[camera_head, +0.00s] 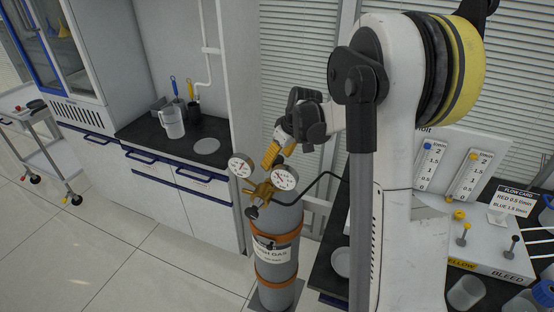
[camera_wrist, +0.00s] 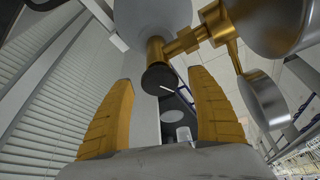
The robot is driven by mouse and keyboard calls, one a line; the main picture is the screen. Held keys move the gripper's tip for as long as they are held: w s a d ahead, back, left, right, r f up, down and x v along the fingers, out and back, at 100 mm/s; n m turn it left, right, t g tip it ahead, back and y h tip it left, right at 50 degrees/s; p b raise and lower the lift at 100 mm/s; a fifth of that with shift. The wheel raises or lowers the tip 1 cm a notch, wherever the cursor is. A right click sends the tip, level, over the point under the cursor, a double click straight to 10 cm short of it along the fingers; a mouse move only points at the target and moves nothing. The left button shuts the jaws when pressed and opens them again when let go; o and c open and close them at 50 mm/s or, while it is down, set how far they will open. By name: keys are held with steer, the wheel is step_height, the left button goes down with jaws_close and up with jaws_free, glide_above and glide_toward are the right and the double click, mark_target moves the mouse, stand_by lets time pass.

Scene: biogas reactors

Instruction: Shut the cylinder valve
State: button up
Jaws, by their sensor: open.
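The grey gas cylinder (camera_head: 277,292) stands upright with orange bands and a label. Its brass valve fitting (camera_head: 262,190) carries two round gauges (camera_head: 285,177) on top. My gripper (camera_head: 272,157) is above and just behind the gauges, its yellow fingers pointing down toward the fitting. In the wrist view my gripper (camera_wrist: 163,82) is open, with a yellow finger on each side. A round black knob (camera_wrist: 158,78) with a white mark, on the brass stem (camera_wrist: 156,50), appears between the fingertips. I see no clear contact. The gauges fill the upper right there.
A black hose (camera_head: 318,183) runs from the fitting to the right. A bench with a flow-meter panel (camera_head: 440,150) and a white box with small knobs (camera_head: 480,243) is at right. A counter with a jug (camera_head: 171,122) is at left. The floor at front left is clear.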

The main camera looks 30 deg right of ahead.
steer(key=c, duration=1.3)
steer(key=shift+o, duration=0.2)
steer(key=shift+m, duration=0.3)
steer(key=m+h, duration=0.2)
steer(key=m, duration=0.3)
steer(key=shift+a, duration=0.2)
steer(key=m+h, duration=0.1)
steer(key=m, duration=0.1)
steer(key=m+h, duration=0.1)
steer(key=m, duration=0.2)
steer(key=shift+m+g, duration=0.3)
steer(key=shift+g, duration=0.1)
steer(key=m, duration=0.2)
steer(key=m+g+h, duration=0.1)
steer(key=m, duration=0.2)
steer(key=shift+a+m+g, duration=0.1)
steer(key=shift+m+g, duration=0.2)
steer(key=m+g, duration=0.1)
steer(key=m, duration=0.1)
steer(key=m+g, duration=0.1)
steer(key=m, duration=0.2)
steer(key=shift+w+m+h+p, duration=0.1)
steer(key=shift+m+h+p, duration=0.2)
steer(key=shift+p, duration=0.1)
